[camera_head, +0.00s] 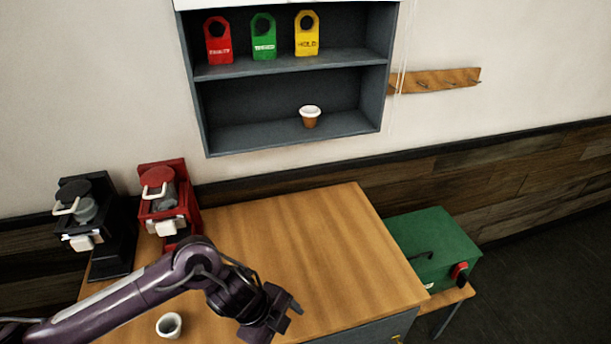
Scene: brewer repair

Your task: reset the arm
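My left arm comes in from the lower left and reaches over the wooden counter (300,240). My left gripper (290,316) is above the counter's front part. Its two fingers are apart, with nothing visible between them. My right arm and gripper are not in view.
A black brewer (112,245) and a red brewer (160,190) stand at the left. A white cup (169,325) is near the arm. A wall shelf (285,70) holds red, green and yellow tags and a small cup (310,116). A green box (435,240) sits right of the counter.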

